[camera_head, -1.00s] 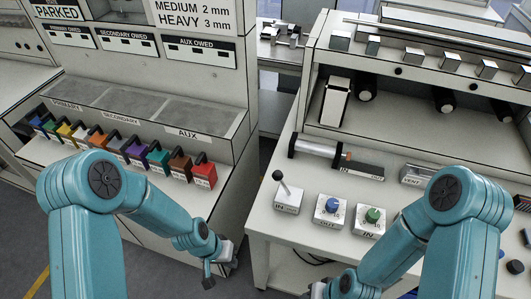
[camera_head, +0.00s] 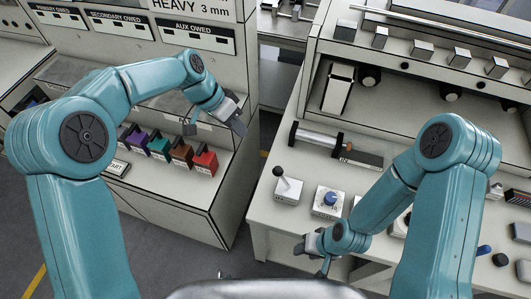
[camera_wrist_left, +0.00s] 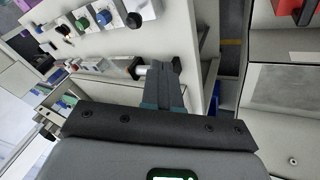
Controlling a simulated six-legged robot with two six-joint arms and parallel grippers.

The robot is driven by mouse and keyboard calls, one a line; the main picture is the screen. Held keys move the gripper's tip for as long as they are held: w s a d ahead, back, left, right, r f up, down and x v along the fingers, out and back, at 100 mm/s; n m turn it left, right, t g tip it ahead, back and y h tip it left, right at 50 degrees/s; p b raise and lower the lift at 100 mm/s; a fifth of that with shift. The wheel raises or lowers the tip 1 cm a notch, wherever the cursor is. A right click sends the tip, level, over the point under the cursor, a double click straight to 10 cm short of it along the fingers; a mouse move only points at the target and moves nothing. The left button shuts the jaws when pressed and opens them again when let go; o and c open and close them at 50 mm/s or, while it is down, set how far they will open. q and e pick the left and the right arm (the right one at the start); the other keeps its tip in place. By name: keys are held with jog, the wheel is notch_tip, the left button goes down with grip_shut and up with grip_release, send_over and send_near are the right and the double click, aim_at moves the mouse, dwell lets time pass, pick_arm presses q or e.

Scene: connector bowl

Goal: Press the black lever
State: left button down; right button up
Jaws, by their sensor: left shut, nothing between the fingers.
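A lever with a black ball knob (camera_head: 279,173) stands on a white block (camera_head: 287,191) near the left front edge of the right bench. In the left wrist view the black knob (camera_wrist_left: 134,20) shows at the top. My left gripper (camera_head: 237,124) is shut and empty, raised near the right end of the left bench, up and left of the lever and apart from it. Its closed fingers (camera_wrist_left: 168,84) show in the left wrist view. My right gripper (camera_head: 308,246) is low in front of the right bench, below the lever; its finger opening is unclear.
A blue knob block (camera_head: 329,201) sits right of the lever. A grey cylinder (camera_head: 317,140) with a black end lies behind it. Coloured connectors, including a red one (camera_head: 205,161), line the left bench. A gap separates the benches.

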pick_arm(q)
jog(key=b, duration=0.6)
send_near(282, 178)
jog(key=shift+w+f, duration=1.25)
jog(key=shift+f, duration=0.25)
jog(key=shift+d, duration=0.15)
jog(key=shift+w, duration=0.1)
jog(key=shift+d, duration=0.1)
